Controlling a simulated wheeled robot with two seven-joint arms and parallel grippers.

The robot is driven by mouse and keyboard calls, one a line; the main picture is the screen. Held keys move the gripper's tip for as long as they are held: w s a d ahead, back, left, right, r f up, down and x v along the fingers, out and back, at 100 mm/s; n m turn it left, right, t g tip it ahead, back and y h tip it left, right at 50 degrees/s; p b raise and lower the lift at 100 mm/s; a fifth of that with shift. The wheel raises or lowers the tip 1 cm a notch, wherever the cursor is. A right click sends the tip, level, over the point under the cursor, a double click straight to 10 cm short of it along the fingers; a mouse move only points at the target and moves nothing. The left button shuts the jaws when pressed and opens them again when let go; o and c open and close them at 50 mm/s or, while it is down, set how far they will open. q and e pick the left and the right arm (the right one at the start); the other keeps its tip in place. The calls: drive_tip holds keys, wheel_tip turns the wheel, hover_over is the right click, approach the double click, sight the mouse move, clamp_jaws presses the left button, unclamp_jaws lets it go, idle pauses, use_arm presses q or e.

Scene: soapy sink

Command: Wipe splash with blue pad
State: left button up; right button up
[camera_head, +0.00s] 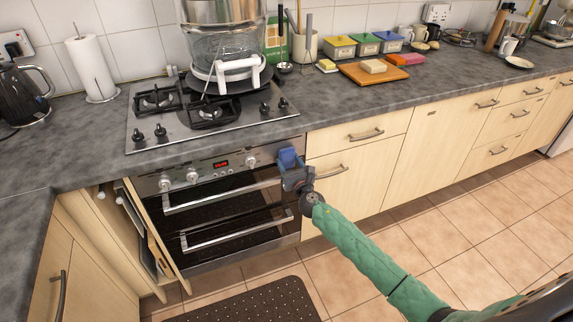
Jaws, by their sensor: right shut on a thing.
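My right gripper (294,174) is shut on the blue pad (289,158). It holds the pad up in front of the right end of the oven's control panel (225,168), just below the worktop edge. I cannot tell whether the pad touches the oven or the cabinet beside it. I cannot make out a splash on any surface in this view. My left gripper is not in view.
A gas hob (170,122) holds a large pot (225,60) on the worktop. A wooden board (376,74), several coloured boxes and a paper roll (92,68) stand along the back. A dark mat (245,305) lies on the floor. A narrow cabinet (140,235) stands open left of the oven.

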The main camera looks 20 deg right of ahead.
sight(268, 161)
drive_tip(key=d, duration=0.3)
drive_tip(key=shift+w, duration=0.15)
drive_tip(key=shift+a+r, duration=0.15)
drive_tip(key=shift+a, duration=0.5)
drive_tip(key=shift+a+p, duration=0.3)
drive_tip(key=shift+a, duration=1.35)
drive_tip(key=shift+c, duration=0.4)
drive_tip(key=shift+s+a+p, duration=0.2)
drive_tip(key=shift+a+p, duration=0.25)
drive_tip(key=shift+a, duration=2.15)
drive_tip(key=shift+s+d+f, duration=0.1)
drive_tip(key=shift+f, duration=0.1)
